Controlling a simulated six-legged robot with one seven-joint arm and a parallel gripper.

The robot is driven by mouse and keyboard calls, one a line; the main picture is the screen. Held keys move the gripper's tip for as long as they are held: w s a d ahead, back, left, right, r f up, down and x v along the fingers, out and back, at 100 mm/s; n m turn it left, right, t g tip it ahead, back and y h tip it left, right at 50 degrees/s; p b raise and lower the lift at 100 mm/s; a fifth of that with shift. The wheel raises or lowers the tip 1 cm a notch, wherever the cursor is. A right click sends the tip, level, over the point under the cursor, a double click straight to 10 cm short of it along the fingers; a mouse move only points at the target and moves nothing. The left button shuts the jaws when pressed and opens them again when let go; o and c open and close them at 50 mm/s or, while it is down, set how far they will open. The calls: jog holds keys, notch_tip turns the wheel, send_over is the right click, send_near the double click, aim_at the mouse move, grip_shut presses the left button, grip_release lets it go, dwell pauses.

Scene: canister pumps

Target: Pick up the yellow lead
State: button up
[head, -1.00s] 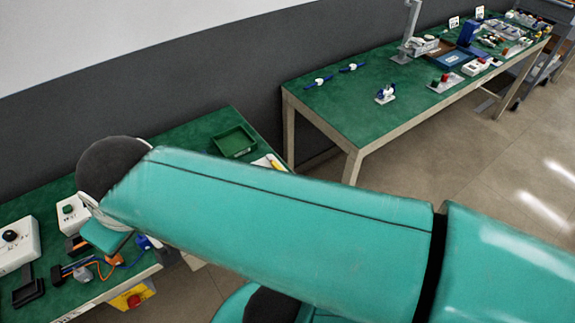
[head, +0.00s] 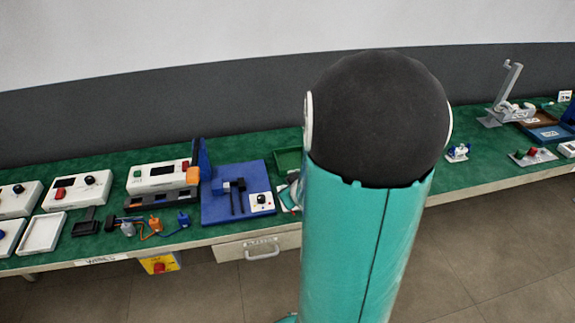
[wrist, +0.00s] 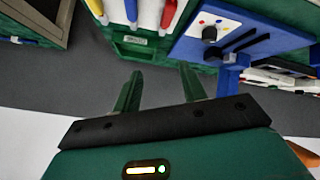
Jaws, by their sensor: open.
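A yellow piece (wrist: 168,14), which looks like the yellow lead, shows at the top edge of the wrist view. It is cut off by the frame and lies beside a red one (wrist: 130,8) and a blue-and-white one (wrist: 97,9). My gripper (wrist: 161,72) is open, with two green fingers apart and nothing between them. The fingertips point towards the coloured pieces, with a gap in the picture. In the head view my arm covers the gripper, and I cannot make out the yellow lead there.
A blue board (head: 236,207) with a knob and dark bars also shows in the wrist view (wrist: 237,35). A green tray (head: 288,158) stands partly behind my arm. White control boxes (head: 77,188) and small connectors (head: 154,226) crowd the left bench.

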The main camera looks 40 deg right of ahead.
jog(key=s+d+f, duration=0.1)
jog(key=f, duration=0.1)
jog(key=s+d+f+m+t, duration=0.1)
jog(key=s+d+f, duration=0.1)
jog(key=s+d+f+t, duration=0.1)
jog(key=f, duration=0.2)
jog(key=shift+s+d+f, duration=0.1)
jog(key=shift+s+d, duration=0.1)
jog(key=s+d+f+m+t+h, duration=0.2)
jog(key=s+m+t+h, duration=0.15)
jog(key=s, duration=0.25)
jog(key=shift+m, duration=0.35)
jog(key=x, duration=0.7)
jog(key=shift+d+x, duration=0.25)
jog(key=shift+x, duration=2.85)
jog(key=shift+s, duration=0.2)
grip_shut()
jog(key=shift+r, duration=0.1)
